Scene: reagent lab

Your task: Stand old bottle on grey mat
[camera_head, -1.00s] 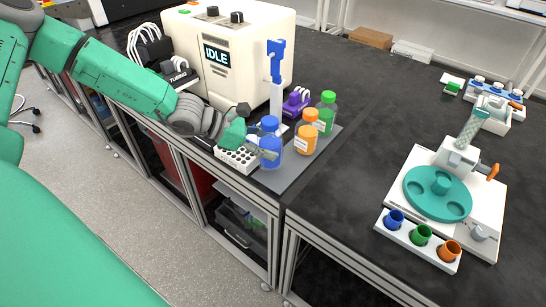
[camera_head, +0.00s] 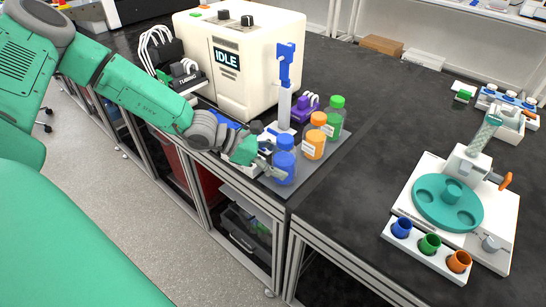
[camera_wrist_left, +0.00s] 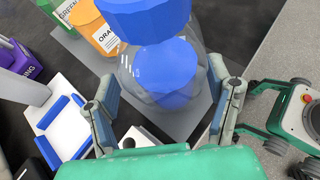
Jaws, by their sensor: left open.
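A blue-capped clear bottle with blue contents (camera_head: 286,173) stands upright on the grey mat (camera_head: 311,167), at its near end. An orange bottle (camera_head: 314,147) and a green bottle (camera_head: 334,126) stand behind it on the mat. No mark shows which bottle is the old one. My left gripper (camera_head: 275,164) is open at the blue bottle's left side. In the left wrist view, its fingers (camera_wrist_left: 168,110) are spread on either side of the blue bottle (camera_wrist_left: 165,72); contact cannot be told. My right gripper is out of view.
A white pipette stand with a blue-topped pipette (camera_head: 285,80) and a purple rack (camera_head: 306,107) are close behind the gripper. A cream machine reading IDLE (camera_head: 240,60) stands behind. A teal-disc device (camera_head: 448,203) is at right; dark bench between is clear.

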